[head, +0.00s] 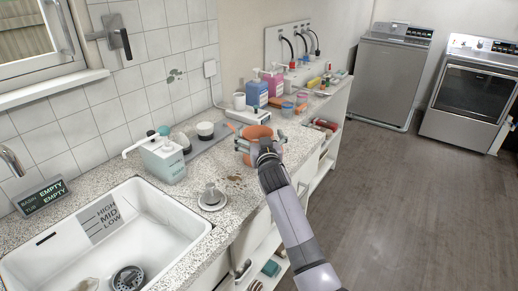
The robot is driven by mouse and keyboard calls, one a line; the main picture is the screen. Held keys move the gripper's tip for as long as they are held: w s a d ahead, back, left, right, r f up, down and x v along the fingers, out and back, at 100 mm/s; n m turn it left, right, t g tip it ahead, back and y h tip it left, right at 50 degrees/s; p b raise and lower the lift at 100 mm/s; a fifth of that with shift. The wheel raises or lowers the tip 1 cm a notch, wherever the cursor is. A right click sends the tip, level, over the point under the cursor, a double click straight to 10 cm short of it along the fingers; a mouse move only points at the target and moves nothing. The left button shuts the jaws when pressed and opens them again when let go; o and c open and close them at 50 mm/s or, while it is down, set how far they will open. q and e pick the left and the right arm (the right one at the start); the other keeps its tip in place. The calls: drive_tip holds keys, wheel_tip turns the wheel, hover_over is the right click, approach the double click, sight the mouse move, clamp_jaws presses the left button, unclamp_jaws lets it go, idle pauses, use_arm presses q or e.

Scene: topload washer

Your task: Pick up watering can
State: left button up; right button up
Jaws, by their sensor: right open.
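The orange object that looks like the watering can (256,131) stands on the speckled counter, near the middle of the head view. A thin orange part, perhaps its spout, points left. My right gripper (259,145) is open at the near side of the can, its fingers spread close to the can's body. The gripper hides the can's lower front, and I cannot tell whether the fingers touch it. My left gripper is not in view.
A white sink (150,215) is at the left. A washer (390,75) and dryer (470,95) stand beyond open floor.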

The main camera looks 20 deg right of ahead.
drive_tip(key=shift+w, duration=0.35)
drive_tip(key=shift+c, duration=0.5)
drive_tip(key=c, duration=1.5)
